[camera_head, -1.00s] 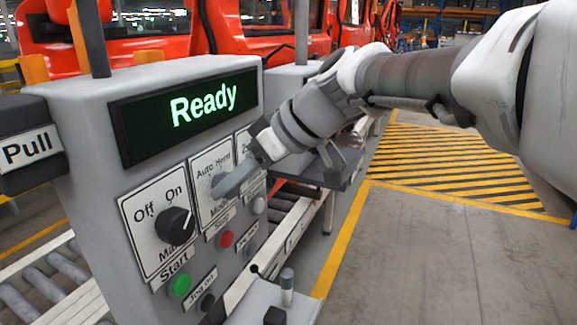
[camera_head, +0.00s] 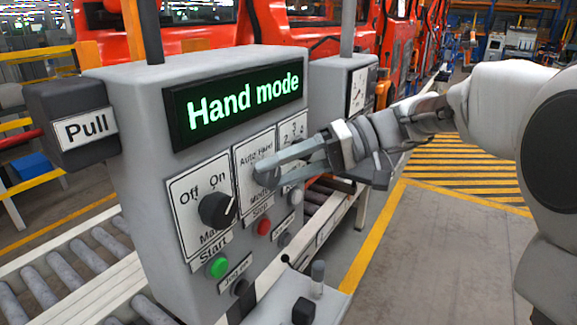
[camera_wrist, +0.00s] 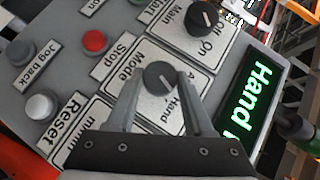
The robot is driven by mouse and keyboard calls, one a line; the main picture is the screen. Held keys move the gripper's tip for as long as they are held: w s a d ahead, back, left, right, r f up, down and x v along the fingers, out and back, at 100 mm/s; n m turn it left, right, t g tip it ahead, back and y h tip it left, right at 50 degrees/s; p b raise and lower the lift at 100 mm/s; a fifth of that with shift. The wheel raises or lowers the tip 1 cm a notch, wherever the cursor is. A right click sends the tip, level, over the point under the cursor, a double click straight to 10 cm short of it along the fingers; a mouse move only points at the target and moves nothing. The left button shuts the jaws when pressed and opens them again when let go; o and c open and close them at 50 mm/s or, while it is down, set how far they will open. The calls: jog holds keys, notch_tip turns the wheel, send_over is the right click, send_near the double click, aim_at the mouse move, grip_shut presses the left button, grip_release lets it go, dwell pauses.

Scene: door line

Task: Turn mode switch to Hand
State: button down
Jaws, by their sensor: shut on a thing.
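The mode switch (camera_wrist: 160,75) is a dark round knob on a white plate (camera_wrist: 150,55) labelled Mode, Auto and Hand. In the wrist view its white pointer line points toward the Hand label. My gripper (camera_wrist: 160,82) has one finger on each side of the knob and is shut on it. The panel display (camera_head: 242,100) reads "Hand mode" in green.
The On/Off main switch (camera_head: 217,209) sits left of the Mode plate. Below are a green Start button (camera_head: 217,267) and a red Stop button (camera_head: 264,227). A numbered dial plate (camera_head: 292,132) is close on the right. A Pull box (camera_head: 78,122) juts out at left.

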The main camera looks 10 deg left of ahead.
jog(key=shift+w+m+g+y, duration=0.15)
jog(key=shift+m+g+y, duration=0.65)
jog(key=shift+m+y, duration=0.3)
jog(key=shift+c, duration=1.4)
grip_release()
jog(key=shift+f, duration=0.15)
jog(key=shift+d, duration=0.1)
jog(key=p+v, duration=0.1)
jog(key=v, duration=1.6)
